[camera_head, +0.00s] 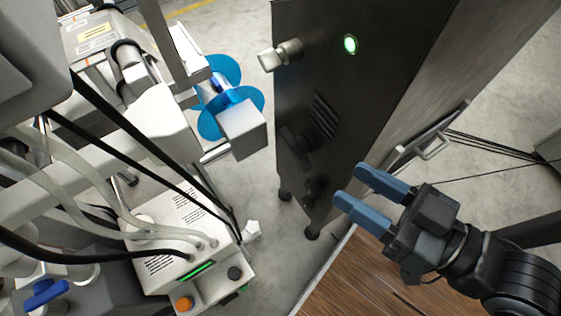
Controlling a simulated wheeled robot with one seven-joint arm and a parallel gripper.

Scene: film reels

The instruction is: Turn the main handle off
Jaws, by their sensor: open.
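A dark cabinet (335,95) stands upright in the middle. A pale metal handle (280,55) sticks out from its upper left face, beside a lit green round light (350,44). I take this to be the main handle, but no label shows that. My gripper (350,187) reaches in from the lower right. Its two blue fingers are open, point up and left, and hold nothing. In the picture the gripper is well below and right of the handle, in front of the cabinet's lower part.
A white machine with tubes and cables (175,235) fills the left. It has a green light strip, an orange button (184,303) and a blue lever (40,293). A blue reel (228,110) is at centre left. A wooden surface (350,280) lies under the gripper.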

